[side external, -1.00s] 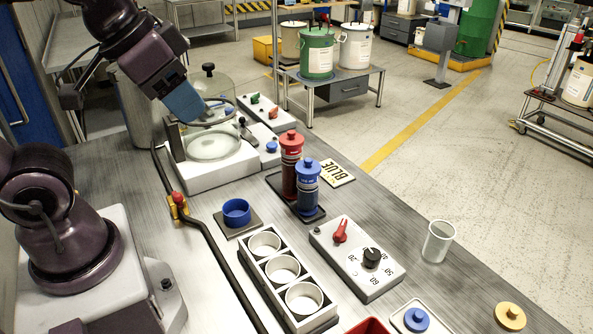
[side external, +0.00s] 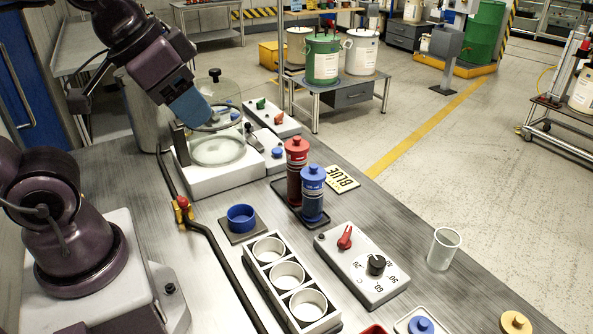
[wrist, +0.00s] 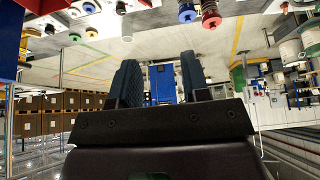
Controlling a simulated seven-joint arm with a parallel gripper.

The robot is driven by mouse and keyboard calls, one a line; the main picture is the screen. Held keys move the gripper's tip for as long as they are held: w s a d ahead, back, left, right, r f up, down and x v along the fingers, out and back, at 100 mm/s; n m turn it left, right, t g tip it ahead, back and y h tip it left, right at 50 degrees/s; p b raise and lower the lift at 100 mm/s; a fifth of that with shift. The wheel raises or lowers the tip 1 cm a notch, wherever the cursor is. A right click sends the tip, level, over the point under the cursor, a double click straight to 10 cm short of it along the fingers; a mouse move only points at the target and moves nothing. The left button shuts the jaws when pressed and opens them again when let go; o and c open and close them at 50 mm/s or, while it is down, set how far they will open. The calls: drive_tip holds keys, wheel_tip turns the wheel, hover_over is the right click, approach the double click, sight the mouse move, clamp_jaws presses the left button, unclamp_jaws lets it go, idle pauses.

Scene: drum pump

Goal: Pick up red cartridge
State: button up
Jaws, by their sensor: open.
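The red cartridge (side external: 297,172) stands upright in a dark tray on the bench in the side view, touching or close behind the blue cartridge (side external: 312,196). In the wrist view, the red cartridge's top (wrist: 210,17) shows at the upper edge, right of the blue one (wrist: 187,13). My gripper (side external: 212,122) is up at the left by the glass bell jar, well away from the red cartridge. Its two dark fingers (wrist: 161,80) are apart in the wrist view with nothing held between them. The cartridge's lower part is partly hidden by the blue one.
A three-hole white rack (side external: 290,283), a blue cup (side external: 240,217), a dial box (side external: 360,268) and a clear beaker (side external: 443,248) stand nearby. A black hose (side external: 222,262) runs along the bench.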

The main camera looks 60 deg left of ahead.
drive_tip(key=o, duration=0.8)
drive_tip(key=shift+o, duration=0.2)
drive_tip(key=w+a+f+m+t+y, duration=0.1)
drive_tip(key=w+a+f+t, duration=0.25)
drive_tip(key=w+a, duration=0.4)
drive_tip(key=w+a+f+m+t+y, duration=0.15)
drive_tip(key=w+a+f, duration=0.25)
drive_tip(key=w+a, duration=0.4)
drive_tip(key=m+t+h, duration=0.2)
drive_tip(key=h, duration=0.1)
approach(297, 144)
drive_tip(key=w+a, duration=0.3)
drive_tip(key=a, duration=0.1)
drive_tip(key=s+d+f+n+t+h, duration=0.1)
drive_tip(key=s+f+t+h, duration=0.4)
drive_tip(key=s, duration=0.1)
drive_tip(key=shift+y, duration=0.25)
drive_tip(key=x, duration=0.6)
drive_tip(key=shift+w+d+f, duration=0.1)
drive_tip(key=shift+w+d, duration=0.1)
drive_tip(key=shift+a+x, duration=0.2)
drive_tip(key=shift+x, duration=1.35)
drive_tip(key=shift+a+x, duration=0.2)
drive_tip(key=shift+x, duration=1.3)
